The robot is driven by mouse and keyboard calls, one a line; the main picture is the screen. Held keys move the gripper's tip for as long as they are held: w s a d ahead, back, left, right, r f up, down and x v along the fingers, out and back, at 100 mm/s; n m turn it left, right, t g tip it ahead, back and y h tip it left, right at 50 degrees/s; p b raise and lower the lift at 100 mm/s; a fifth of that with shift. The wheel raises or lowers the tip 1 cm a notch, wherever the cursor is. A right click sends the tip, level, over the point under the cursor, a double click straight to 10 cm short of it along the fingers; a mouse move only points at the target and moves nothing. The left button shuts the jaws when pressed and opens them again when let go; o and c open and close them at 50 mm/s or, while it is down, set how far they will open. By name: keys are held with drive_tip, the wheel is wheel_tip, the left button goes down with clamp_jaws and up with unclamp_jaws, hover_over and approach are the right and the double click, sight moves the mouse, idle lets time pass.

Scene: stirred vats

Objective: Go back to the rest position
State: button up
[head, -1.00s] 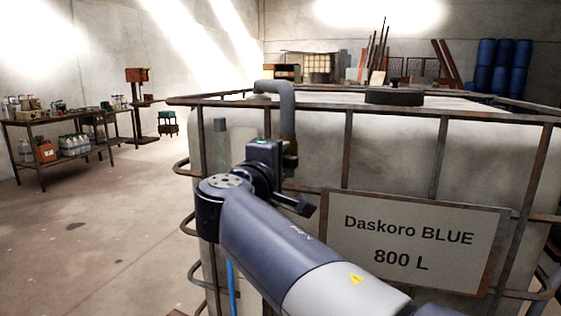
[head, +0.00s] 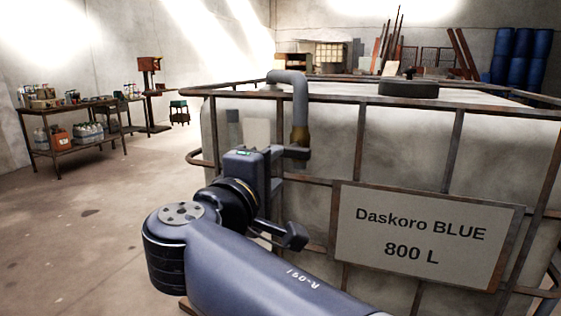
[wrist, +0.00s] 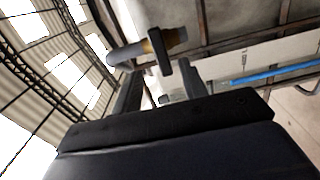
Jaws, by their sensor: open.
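My gripper (head: 285,172) is open and empty. In the head view it is beside the near left corner of the caged vat (head: 410,145), just below the grey bent pipe (head: 287,76) with its brownish end. In the wrist view my gripper (wrist: 160,88) shows its two dark fingers apart, with the pipe (wrist: 132,50) beyond them. Part of the fingers is hidden by my wrist in the head view. I cannot tell whether a finger touches the pipe end. My arm comes in from the bottom of the head view, bent.
The vat's sign (head: 420,237) reads "Daskoro BLUE 800 L". A dark lid (head: 408,90) sits on top of the vat. A bench (head: 75,104) with bottles stands at the far left. Blue drums (head: 519,58) stand at the back right. The floor at left is clear.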

sight(291, 154)
drive_tip(key=shift+s+a, duration=0.15)
drive_tip(key=shift+s, duration=0.25)
drive_tip(key=x, duration=1.1)
drive_tip(key=shift+b, duration=0.4)
